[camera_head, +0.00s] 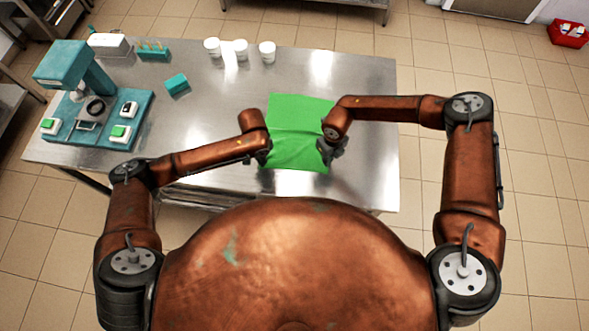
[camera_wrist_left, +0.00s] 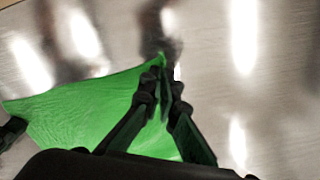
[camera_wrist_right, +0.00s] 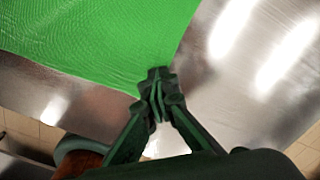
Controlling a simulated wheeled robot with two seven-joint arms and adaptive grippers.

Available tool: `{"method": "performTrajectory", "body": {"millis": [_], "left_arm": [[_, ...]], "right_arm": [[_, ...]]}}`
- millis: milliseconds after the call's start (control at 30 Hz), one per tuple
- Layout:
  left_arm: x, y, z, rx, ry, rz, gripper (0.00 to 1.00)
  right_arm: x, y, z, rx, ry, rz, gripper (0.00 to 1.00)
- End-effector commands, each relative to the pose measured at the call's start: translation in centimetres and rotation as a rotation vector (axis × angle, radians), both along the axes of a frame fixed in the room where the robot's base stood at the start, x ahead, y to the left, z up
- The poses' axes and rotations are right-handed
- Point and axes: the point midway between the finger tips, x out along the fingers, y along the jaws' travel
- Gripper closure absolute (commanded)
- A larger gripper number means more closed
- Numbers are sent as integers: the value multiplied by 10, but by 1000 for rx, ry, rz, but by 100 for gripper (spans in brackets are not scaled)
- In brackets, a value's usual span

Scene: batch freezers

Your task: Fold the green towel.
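The green towel (camera_head: 298,112) lies on the steel table in front of me, with a slight crease across its middle. My left gripper (camera_head: 265,155) is at the towel's near left side. In the left wrist view its fingers (camera_wrist_left: 164,88) are closed together on a corner of the towel (camera_wrist_left: 85,112), and the cloth slopes up to them. My right gripper (camera_head: 331,149) is at the towel's near right side. In the right wrist view its fingers (camera_wrist_right: 157,88) are closed together at a corner of the towel (camera_wrist_right: 100,40). The fingers hide the pinched cloth itself.
The steel table (camera_head: 355,80) is bare right of the towel. A teal machine (camera_head: 85,95) stands at the left, with a teal box (camera_head: 177,85) near it. Three white cups (camera_head: 240,49) stand along the back edge. A red bin (camera_head: 569,33) is on the floor at far right.

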Motion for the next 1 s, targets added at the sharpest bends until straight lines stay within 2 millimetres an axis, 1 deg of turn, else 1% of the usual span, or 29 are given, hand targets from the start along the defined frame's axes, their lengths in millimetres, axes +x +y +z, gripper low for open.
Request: {"method": "performTrajectory", "body": {"millis": [33,767,1000], "left_arm": [[-1,1,-2,2,3,1,100],[-2,1,-3,3,5,1,100],[-2,1,2,3,4,1,100]], "right_arm": [[0,0,0,0,0,0,100],[0,0,0,1,-1,0,100],[0,0,6,0,-2,0,100]]}}
